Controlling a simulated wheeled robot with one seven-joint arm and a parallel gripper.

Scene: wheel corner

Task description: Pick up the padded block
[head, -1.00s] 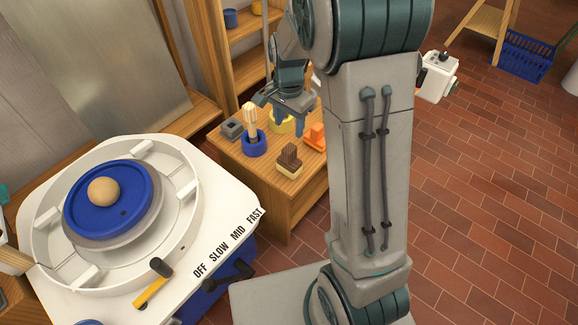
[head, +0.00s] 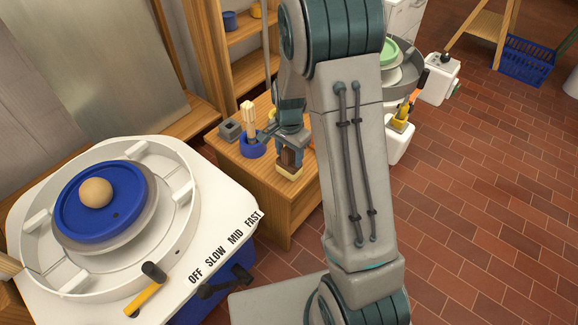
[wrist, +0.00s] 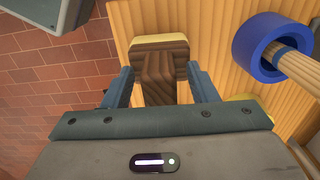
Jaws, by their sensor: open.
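The padded block (head: 288,173) has a dark brown wooden grip on a pale cream base. It stands on the wooden stand near its front edge. My gripper (head: 292,150) is over the block and hides much of the grip in the head view. In the wrist view my gripper (wrist: 160,72) is open, with one blue-grey finger on each side of the block's brown grip (wrist: 158,78). A gap shows between each finger and the grip. The cream base (wrist: 150,42) lies beyond the fingertips.
On the wooden stand (head: 250,180), a blue ring holder (head: 252,149) with a wooden-handled tool stands left of the block, and a grey block (head: 230,130) is behind. The pottery wheel (head: 105,205) is at the left. Brick floor (head: 470,200) is free at the right.

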